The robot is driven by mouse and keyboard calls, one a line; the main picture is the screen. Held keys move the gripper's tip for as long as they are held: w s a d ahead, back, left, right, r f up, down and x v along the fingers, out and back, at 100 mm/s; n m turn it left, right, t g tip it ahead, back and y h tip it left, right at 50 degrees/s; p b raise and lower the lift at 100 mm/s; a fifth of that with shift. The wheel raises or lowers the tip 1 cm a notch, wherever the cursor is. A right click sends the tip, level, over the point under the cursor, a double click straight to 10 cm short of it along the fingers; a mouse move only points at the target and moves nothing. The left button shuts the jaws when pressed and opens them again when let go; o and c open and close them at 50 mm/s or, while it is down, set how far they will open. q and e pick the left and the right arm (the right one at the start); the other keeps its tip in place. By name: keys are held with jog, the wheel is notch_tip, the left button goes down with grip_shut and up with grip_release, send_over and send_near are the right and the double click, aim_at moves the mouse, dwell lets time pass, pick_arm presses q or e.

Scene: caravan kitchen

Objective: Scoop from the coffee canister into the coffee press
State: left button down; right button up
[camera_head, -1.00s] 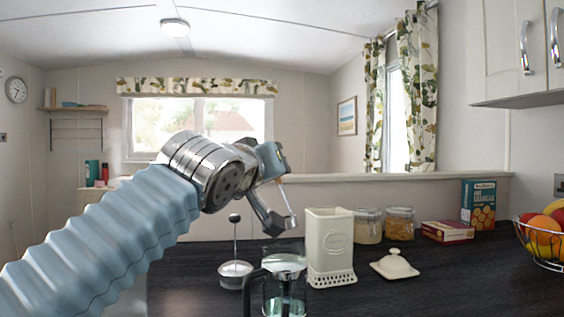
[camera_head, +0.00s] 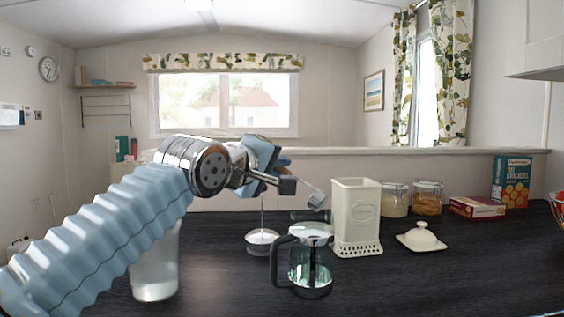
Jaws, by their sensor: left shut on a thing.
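The cream coffee canister (camera_head: 357,217) stands open and upright on the dark counter. Its cream lid (camera_head: 421,238) lies to its right. The glass coffee press (camera_head: 309,260) with a dark handle stands in front and to the left of the canister, apparently without its plunger. The plunger (camera_head: 262,238) stands on the counter behind and left of the press. My left gripper (camera_head: 285,182) is shut on a small metal scoop (camera_head: 316,197). The scoop appears above the press, left of the canister's rim. I cannot see what is in the scoop or the canister. My right gripper is not in view.
Two storage jars (camera_head: 395,200), a red box (camera_head: 477,207) and a teal cracker box (camera_head: 511,182) stand right of the canister. A clear glass container (camera_head: 155,270) stands partly behind my left arm. The counter's front right is clear.

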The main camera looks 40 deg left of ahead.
pick_arm(q)
jog(key=shift+s+a+f+n+h+b, duration=0.1)
jog(key=shift+a+f+n+h+b, duration=0.25)
jog(key=shift+f+n+b, duration=0.45)
jog(key=shift+s+a+f+n+h+b, duration=0.1)
jog(key=shift+a+f+n+h+b, duration=0.3)
jog(key=shift+f+n, duration=0.65)
jog(key=shift+r, duration=0.1)
